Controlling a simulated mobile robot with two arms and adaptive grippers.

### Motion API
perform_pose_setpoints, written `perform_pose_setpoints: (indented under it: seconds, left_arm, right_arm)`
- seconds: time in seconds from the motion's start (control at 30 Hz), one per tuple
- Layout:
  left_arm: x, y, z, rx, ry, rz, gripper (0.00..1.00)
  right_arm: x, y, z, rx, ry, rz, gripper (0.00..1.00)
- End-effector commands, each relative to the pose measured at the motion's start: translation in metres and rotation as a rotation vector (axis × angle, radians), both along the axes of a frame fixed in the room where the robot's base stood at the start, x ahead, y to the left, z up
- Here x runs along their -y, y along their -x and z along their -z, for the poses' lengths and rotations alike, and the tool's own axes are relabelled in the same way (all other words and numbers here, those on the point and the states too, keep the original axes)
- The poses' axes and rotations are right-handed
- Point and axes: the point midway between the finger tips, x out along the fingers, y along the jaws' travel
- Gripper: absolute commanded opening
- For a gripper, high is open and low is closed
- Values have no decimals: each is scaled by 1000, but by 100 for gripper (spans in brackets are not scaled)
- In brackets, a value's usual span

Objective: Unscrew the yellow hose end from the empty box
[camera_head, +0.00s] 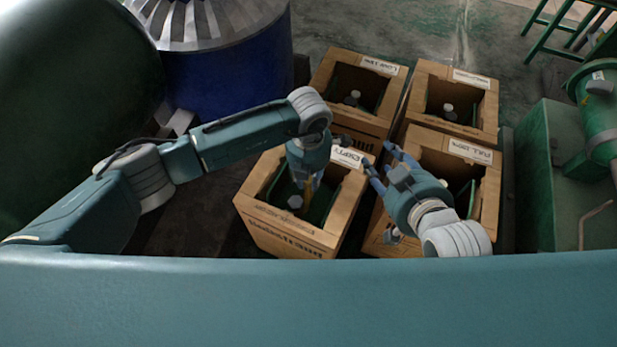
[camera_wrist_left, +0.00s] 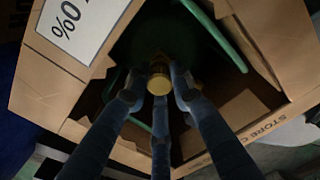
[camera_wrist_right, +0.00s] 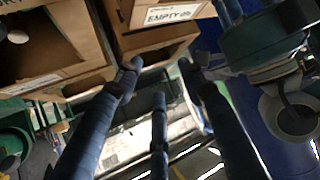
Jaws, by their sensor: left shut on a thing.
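The empty box (camera_head: 262,212) is an open cardboard box with an "EMPTY" label (camera_head: 346,157), at the front middle in the head view. Its wall fills the left wrist view (camera_wrist_left: 50,88). My left gripper (camera_head: 308,180) reaches down into it. In the left wrist view its fingers (camera_wrist_left: 163,75) are shut around the yellow-brass hose end (camera_wrist_left: 159,84), over a dark green interior. What the hose end sits on below is hidden. My right gripper (camera_head: 378,163) is open and empty, above the right side of the empty box. In the right wrist view its fingers (camera_wrist_right: 163,80) are spread apart.
The "FULL" box (camera_head: 470,152) stands right of the empty one. The "LOW" box (camera_head: 345,112) and another box (camera_head: 485,125) stand behind. A blue drum (camera_head: 225,85) is at back left, green machinery (camera_head: 545,180) at right.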

Motion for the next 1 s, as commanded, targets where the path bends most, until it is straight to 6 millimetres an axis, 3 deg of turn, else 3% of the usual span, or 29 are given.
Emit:
perform_pose_setpoints:
  seconds: [1.0]
  left_arm:
    - [0,0,-12,0,0,0,0]
  right_arm:
    - [12,37,35,-202,42,12,40]
